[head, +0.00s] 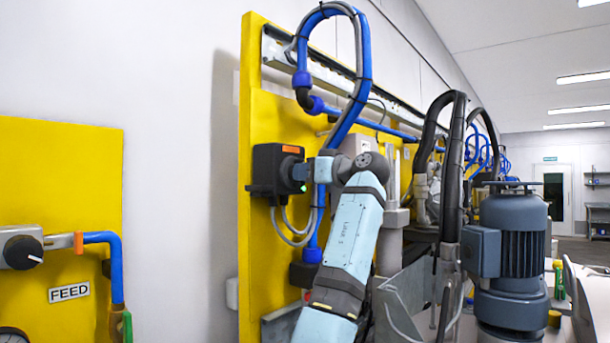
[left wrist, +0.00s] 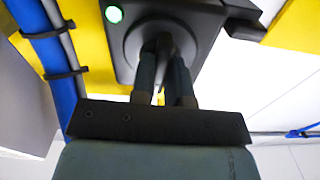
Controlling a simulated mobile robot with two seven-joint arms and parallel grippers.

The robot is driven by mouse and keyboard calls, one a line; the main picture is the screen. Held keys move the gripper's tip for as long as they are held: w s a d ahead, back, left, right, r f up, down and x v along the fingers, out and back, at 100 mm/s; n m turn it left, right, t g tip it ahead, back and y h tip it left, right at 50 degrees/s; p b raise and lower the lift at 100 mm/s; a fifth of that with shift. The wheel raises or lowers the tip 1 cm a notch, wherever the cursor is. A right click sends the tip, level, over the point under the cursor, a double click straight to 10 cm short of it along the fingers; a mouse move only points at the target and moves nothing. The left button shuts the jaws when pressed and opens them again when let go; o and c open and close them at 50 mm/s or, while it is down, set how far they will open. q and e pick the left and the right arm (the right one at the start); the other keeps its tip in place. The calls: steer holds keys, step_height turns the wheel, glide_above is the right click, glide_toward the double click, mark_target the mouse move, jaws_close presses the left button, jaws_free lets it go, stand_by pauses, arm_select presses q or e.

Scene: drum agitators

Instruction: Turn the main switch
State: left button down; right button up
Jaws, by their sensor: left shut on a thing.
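The main switch (head: 265,172) is a black box with an orange label, fixed to the yellow panel in the head view. A green light (left wrist: 114,14) glows on its face in the left wrist view. My left gripper (head: 299,172) is at the front of the box. In the left wrist view the fingers of my left gripper (left wrist: 164,75) are shut on the dark knob (left wrist: 159,43) of the switch. The fingers hide part of the knob, so its exact angle is hard to tell. My right gripper is not in view.
Blue pipes (head: 363,70) and grey hoses run close around the switch. A grey-blue motor (head: 515,255) and black hoses (head: 452,150) stand to the right. At the left is another yellow panel (head: 60,180) with a dial (head: 22,250) and a FEED label (head: 69,292).

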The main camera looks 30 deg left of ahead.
arm_select(q)
steer(key=shift+n, duration=0.6)
steer(key=c, duration=1.1)
jaws_free()
steer(key=d, duration=0.4)
steer(key=d+b, duration=0.1)
steer(key=d, duration=0.4)
steer(key=s+d+b, duration=0.1)
steer(key=d, duration=0.3)
steer(key=shift+d, duration=0.4)
